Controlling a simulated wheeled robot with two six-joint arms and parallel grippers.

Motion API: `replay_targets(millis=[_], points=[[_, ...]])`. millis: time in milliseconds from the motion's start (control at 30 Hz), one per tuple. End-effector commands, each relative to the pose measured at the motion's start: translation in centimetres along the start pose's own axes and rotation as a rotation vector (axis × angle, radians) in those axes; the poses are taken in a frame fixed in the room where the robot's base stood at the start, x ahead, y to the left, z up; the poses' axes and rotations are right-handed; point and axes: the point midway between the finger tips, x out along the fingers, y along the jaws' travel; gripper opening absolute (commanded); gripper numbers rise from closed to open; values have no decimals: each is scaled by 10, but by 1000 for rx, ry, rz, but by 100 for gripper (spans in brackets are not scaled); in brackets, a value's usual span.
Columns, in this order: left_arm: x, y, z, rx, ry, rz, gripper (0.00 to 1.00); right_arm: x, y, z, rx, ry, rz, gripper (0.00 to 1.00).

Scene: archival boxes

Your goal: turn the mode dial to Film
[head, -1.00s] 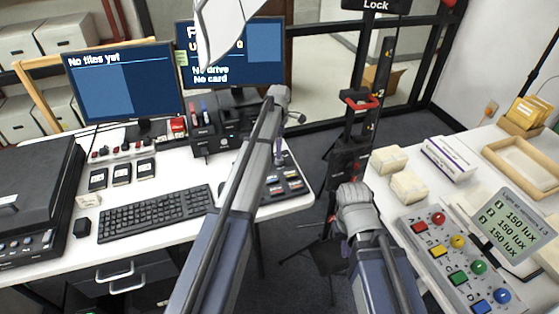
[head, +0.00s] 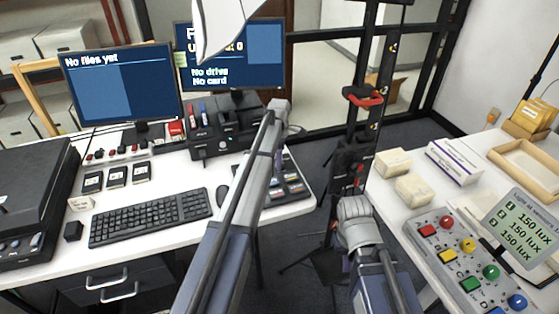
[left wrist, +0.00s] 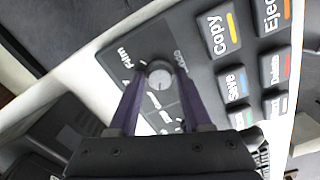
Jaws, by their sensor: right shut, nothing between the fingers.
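The mode dial (left wrist: 160,75) is a small round grey knob on a dark panel in the left wrist view. White labels ring it; "Film" shows to its upper left, and other labels are partly covered. My left gripper (left wrist: 161,82) has its two purple fingers on either side of the dial, close against it, and appears shut on it. In the head view my left gripper (head: 279,160) points down over the dark control panel (head: 293,190), where my arm hides the dial. My right gripper (head: 345,240) is mostly hidden behind its wrist, away from the panel.
Copy, Save and other keys (left wrist: 222,34) sit right of the dial. A keyboard (head: 150,218) and mouse (head: 222,196) lie left of the panel. Two monitors (head: 120,95) stand behind. A light-control box (head: 460,255) and small boxes (head: 415,190) occupy the right table.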

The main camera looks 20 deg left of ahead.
Motion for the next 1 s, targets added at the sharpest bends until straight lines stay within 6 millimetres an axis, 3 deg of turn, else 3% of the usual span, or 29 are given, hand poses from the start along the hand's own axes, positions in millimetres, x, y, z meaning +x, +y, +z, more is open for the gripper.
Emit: replay_targets(millis=[67,400,767,1000], points=[[0,0,0,0,0,0,39,0,0,0,0,0,0,0],[0,0,0,0,0,0,1,0,0,0,0,0,0,0],[0,0,0,30,0,0,0,0,0,0,0,0,0,0],[0,0,0,169,0,0,0,0,0,0,0,0,0,0]])
